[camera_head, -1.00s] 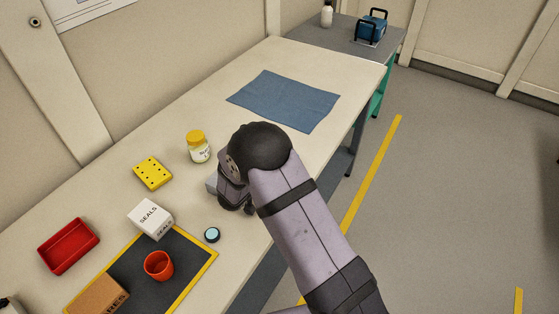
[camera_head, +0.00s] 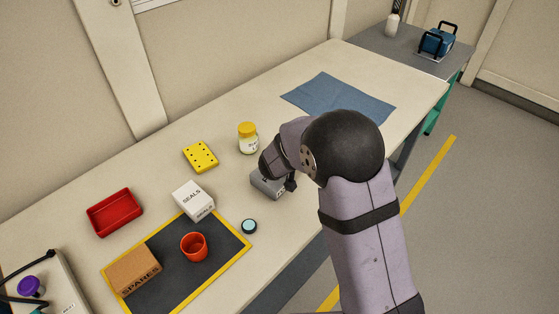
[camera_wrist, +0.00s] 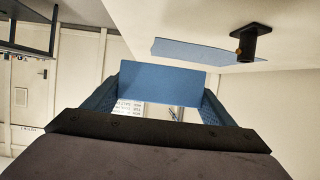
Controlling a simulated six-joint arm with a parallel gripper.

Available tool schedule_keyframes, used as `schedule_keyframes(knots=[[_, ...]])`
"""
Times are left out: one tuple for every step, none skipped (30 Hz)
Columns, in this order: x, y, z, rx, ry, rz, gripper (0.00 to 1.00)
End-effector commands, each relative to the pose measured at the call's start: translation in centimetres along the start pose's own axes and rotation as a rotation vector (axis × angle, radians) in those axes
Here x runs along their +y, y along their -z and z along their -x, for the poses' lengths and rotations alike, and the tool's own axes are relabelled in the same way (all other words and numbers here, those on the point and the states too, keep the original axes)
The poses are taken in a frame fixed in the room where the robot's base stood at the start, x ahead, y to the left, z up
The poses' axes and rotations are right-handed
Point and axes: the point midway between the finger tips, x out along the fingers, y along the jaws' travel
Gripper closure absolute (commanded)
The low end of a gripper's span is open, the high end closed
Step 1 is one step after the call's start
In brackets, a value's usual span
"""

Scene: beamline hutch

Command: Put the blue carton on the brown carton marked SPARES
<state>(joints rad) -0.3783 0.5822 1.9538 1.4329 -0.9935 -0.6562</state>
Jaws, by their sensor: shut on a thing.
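The brown carton marked SPARES (camera_head: 132,264) lies at the left end of the dark yellow-edged mat (camera_head: 222,252) in the head view, with its top clear. My gripper (camera_head: 277,178) is low over the table, right of the mat, partly hidden by my wrist. In the wrist view my gripper (camera_wrist: 160,98) is shut on the blue carton (camera_wrist: 163,85), whose flat blue face shows between the two jaws. In the head view I cannot make out the blue carton's colour. A grey box shape (camera_head: 264,185) with small lettering shows under my gripper there.
On the mat stands an orange cup (camera_head: 194,247); a white SEALS box (camera_head: 193,201) is at its back edge. A red tray (camera_head: 115,212), yellow block (camera_head: 201,157), yellow-lidded jar (camera_head: 248,138) and small round teal-topped thing (camera_head: 249,226) stand around. A blue cloth (camera_head: 335,98) lies behind.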

Motion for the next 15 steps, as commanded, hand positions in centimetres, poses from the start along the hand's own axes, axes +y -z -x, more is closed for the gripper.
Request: schedule_keyframes(knots=[[-0.1,0.0,0.1,0.0,0.002,0.001,0.46],[-0.2,0.0,0.1,0.001,0.004,0.001,0.46],[-0.4,-0.1,0.3,0.001,0.008,0.003,0.46],[-0.6,-0.2,0.5,0.001,0.013,0.005,0.46],[-0.8,-0.3,0.7,0.001,0.019,0.008,0.46],[-1.3,-0.4,1.0,0.001,0.029,0.012,0.46],[-1.7,-0.6,1.4,0.001,0.039,0.016,0.46],[-2.2,-0.8,1.9,0.001,0.051,0.021,0.46],[-2.9,-0.9,2.5,0.001,0.069,0.028,0.46],[-3.6,-1.1,3.2,0.001,0.085,0.034,0.46],[-4.3,-1.3,3.9,0.001,0.102,0.041,0.46],[-5.3,-1.5,5.0,0.002,0.127,0.051,0.46],[-6.1,-1.7,5.9,0.002,0.148,0.06,0.46],[-6.9,-1.9,6.8,0.002,0.169,0.068,0.46],[-8.0,-2.1,8.2,0.002,0.199,0.08,0.46]])
